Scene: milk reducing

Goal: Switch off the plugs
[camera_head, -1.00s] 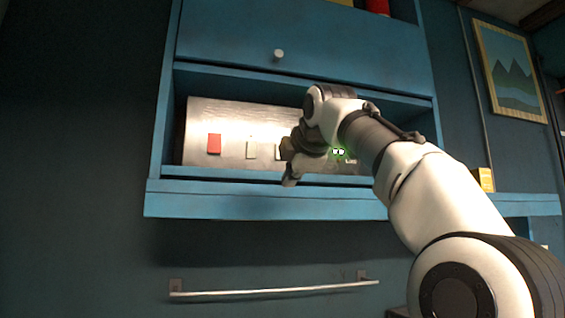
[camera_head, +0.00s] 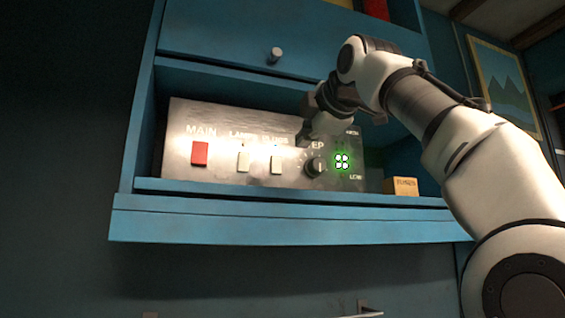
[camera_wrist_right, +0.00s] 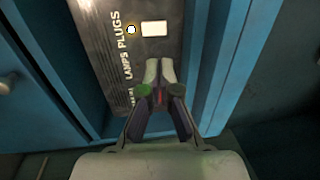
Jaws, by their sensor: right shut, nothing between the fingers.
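A metal control panel (camera_head: 225,170) stands in the blue cabinet's open shelf. It carries a red switch (camera_head: 200,153) under the word MAIN. Two white switches follow, the lamps switch (camera_head: 243,161) and the plugs switch (camera_head: 277,163), whose labels are partly blurred. In the right wrist view the plugs switch (camera_wrist_right: 154,28) lies beside the word PLUGS, just beyond the fingertips. My right gripper (camera_head: 309,136) is shut and empty, in front of the panel, above and right of the plugs switch. Its closed fingers (camera_wrist_right: 160,72) hide part of the panel. My left gripper is not in view.
A dark knob (camera_head: 315,167) and a green-lit indicator (camera_head: 342,161) sit right of the switches. A small box marked FUSES (camera_head: 403,186) stands on the shelf at right. The cabinet ledge (camera_head: 250,190) runs below the panel, and a drawer with a round handle (camera_head: 275,55) is above.

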